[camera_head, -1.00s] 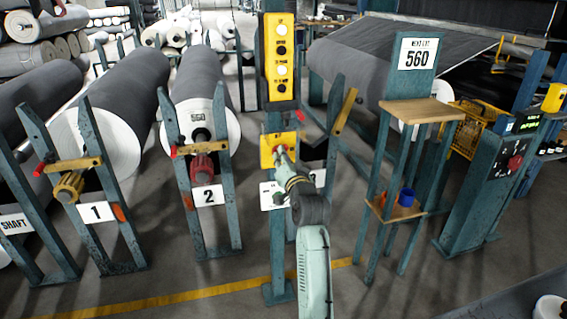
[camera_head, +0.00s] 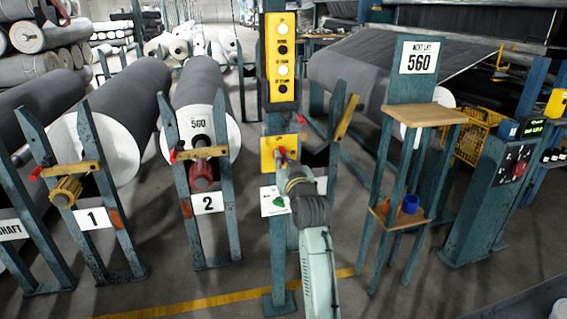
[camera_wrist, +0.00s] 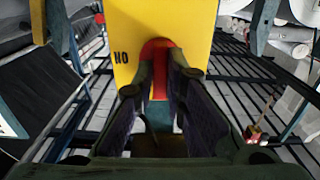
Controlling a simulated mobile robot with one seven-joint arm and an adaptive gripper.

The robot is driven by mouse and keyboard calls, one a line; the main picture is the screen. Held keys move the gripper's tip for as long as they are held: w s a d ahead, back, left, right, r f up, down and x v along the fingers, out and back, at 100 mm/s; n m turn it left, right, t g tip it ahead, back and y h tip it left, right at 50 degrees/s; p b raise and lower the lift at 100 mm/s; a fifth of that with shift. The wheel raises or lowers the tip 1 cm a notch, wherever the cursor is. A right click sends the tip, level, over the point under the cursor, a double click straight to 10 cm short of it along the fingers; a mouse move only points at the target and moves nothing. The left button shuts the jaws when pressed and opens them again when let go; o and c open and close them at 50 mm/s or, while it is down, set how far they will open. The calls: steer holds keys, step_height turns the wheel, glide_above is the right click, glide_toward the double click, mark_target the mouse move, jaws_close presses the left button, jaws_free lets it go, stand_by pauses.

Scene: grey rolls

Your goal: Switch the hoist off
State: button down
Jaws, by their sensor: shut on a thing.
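The hoist's yellow switch box (camera_head: 270,157) is on the teal post in the middle of the head view. In the wrist view its yellow face (camera_wrist: 195,25) fills the top middle, with black letters that read "NO" in this picture. A red lever (camera_wrist: 160,50) stands out from this face. My gripper (camera_head: 286,160) is at the box, and its fingers (camera_wrist: 170,75) stand either side of the lever, shut on it. The fingers hide part of the lever. A yellow button panel (camera_head: 281,60) with white and black buttons is higher on the same post.
Roll stands marked 1 (camera_head: 93,218) and 2 (camera_head: 208,202) are to the left, with big grey rolls behind. A teal stand with a wooden shelf (camera_head: 425,115) and a blue cup (camera_head: 411,204) is to the right. A control pedestal (camera_head: 490,190) is further right. Floor in front is clear.

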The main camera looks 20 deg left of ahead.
stand_by(0.4)
steer(key=c, duration=1.6)
jaws_free()
steer(key=shift+c, duration=0.2)
steer(key=v, duration=1.2)
